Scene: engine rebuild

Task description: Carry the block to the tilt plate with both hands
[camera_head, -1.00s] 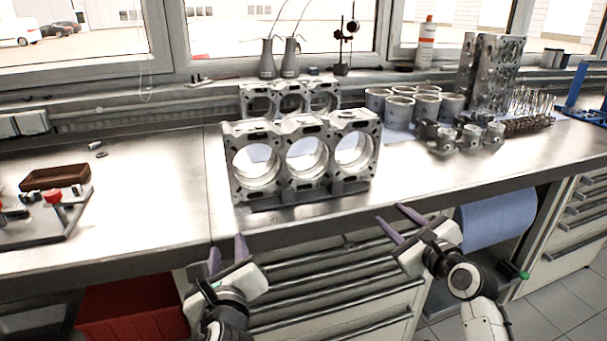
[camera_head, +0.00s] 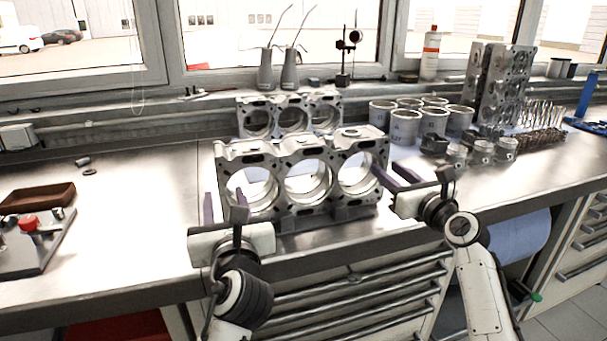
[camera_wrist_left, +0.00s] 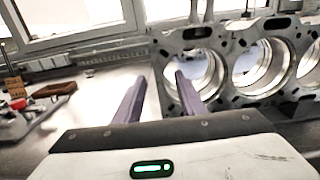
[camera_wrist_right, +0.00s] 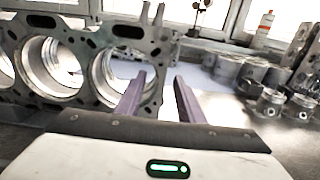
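The grey metal block (camera_head: 281,168), with three large round bores, stands upright on the bench near its front edge. My left gripper (camera_head: 224,198) is at its left end, open. In the left wrist view its fingers lie either side of the block's left end wall, one overlapping a bore of the block (camera_wrist_left: 229,62). My right gripper (camera_head: 388,170) is open at the right end. In the right wrist view one finger overlaps the block's right end (camera_wrist_right: 88,50) and the other is beyond its edge. Contact cannot be told. I cannot clearly identify the tilt plate.
A similar three-bore part (camera_head: 289,104) stands close behind. Several cylinder liners (camera_head: 405,127), pistons (camera_head: 480,152) and a tall cylinder head (camera_head: 497,85) stand to the right. At left are a brown tray (camera_head: 37,198) and a red-knobbed fixture (camera_head: 40,250).

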